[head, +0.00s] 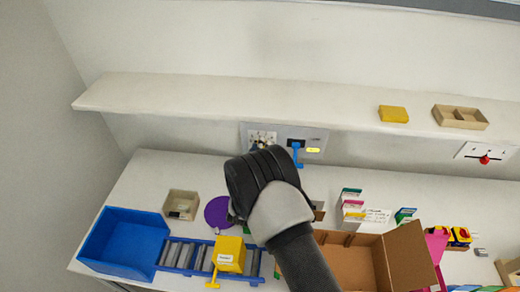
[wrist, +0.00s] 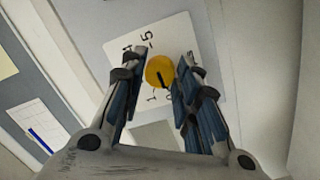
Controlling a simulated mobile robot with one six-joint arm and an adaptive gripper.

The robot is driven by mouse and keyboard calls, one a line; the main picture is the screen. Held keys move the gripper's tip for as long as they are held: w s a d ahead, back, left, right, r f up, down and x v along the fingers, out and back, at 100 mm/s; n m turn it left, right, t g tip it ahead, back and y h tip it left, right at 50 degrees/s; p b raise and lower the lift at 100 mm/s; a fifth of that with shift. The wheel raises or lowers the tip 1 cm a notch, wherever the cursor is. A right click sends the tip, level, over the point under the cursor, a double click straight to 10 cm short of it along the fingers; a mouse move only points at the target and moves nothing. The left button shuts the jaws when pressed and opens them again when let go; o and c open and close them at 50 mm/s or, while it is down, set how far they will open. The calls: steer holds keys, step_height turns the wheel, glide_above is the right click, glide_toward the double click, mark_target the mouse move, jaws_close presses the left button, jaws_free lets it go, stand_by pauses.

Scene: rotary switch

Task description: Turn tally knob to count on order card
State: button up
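The tally knob (wrist: 160,71) is a round orange-yellow knob with a black pointer line, on a white dial plate (wrist: 176,30) with printed numbers. The pointer slants toward the bottom, near the 0 and 1 marks. In the wrist view my gripper (wrist: 158,78) is open, its fingers on either side of the knob; I cannot tell whether they touch it. In the head view a white plate (head: 262,135) on the wall is partly covered by my gripper, and the knob itself is hidden. A white card (head: 376,215) with unreadable print stands on the counter; I cannot tell if it is the order card.
A blue lever (head: 297,152) and a yellow label (head: 313,150) sit right of the white plate. The shelf (head: 230,92) juts out above. Below are a blue bin (head: 122,240), a yellow box (head: 229,254) on rollers and an open cardboard box (head: 350,262).

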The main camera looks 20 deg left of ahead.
steer(key=c, duration=0.5)
steer(key=shift+c, duration=0.3)
steer(key=shift+b, duration=0.35)
steer(key=m+y+b, duration=0.1)
steer(key=m+b, duration=0.9)
steer(key=b, duration=0.3)
steer(key=m+g+b, duration=0.1)
steer(key=m+b, duration=0.8)
steer(key=b, duration=0.4)
steer(key=shift+d+r+m+y, duration=0.1)
steer(key=shift+m+y, duration=0.3)
steer(key=shift+b, duration=0.35)
steer(key=o, duration=1.1)
